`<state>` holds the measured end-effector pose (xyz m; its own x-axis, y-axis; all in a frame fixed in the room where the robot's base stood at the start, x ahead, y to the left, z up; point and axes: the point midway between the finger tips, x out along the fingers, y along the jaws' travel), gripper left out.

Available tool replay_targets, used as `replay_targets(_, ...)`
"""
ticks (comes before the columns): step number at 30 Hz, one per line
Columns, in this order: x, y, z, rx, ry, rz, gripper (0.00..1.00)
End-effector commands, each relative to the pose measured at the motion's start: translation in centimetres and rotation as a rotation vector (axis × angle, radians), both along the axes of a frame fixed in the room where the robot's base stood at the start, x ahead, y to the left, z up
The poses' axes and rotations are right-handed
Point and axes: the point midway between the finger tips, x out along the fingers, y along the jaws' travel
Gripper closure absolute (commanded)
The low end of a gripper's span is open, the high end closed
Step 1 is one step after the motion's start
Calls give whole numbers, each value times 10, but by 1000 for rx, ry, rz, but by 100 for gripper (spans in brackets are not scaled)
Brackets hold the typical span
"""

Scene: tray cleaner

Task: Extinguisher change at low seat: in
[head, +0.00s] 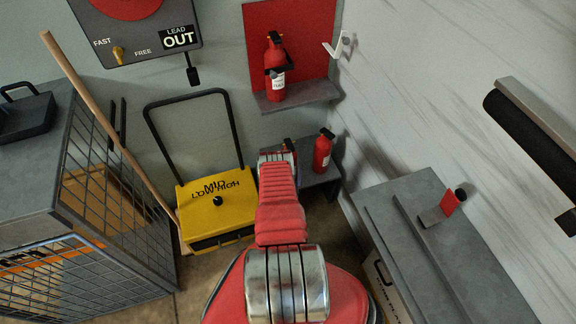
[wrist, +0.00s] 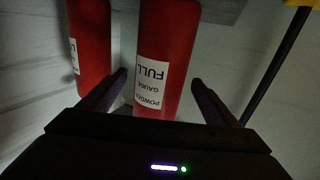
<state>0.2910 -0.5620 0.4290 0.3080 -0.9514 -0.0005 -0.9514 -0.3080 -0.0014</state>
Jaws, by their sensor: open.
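A red extinguisher (head: 322,152) stands on the low grey shelf (head: 318,178) in the head view. A second one there is mostly hidden behind my arm. In the wrist view this second extinguisher (wrist: 168,40), with an upside-down white label reading FULL, GAUGE, POWDER, is between the fingers of my open gripper (wrist: 160,80). I cannot tell whether the fingers touch it. The other low extinguisher (wrist: 90,45) shows left of the left finger. Another red extinguisher (head: 275,80) stands on the upper shelf (head: 297,95) before a red backboard (head: 290,25), with a dark band around it.
A yellow cart (head: 215,205) with a black handle stands left of the low shelf. A wooden pole (head: 95,115) leans by a wire cage (head: 110,235). A grey cabinet (head: 440,240) stands at right. A white wall hook (head: 340,46) is right of the backboard.

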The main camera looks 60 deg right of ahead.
Motion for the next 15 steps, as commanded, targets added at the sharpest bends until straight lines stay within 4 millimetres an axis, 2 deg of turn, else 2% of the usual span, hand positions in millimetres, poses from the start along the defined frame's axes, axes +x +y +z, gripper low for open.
replay_targets(6, 7, -24, 1, -2, -1, -1, 17)
replay_targets(15, 8, -27, 0, 0, 0, -1, 17)
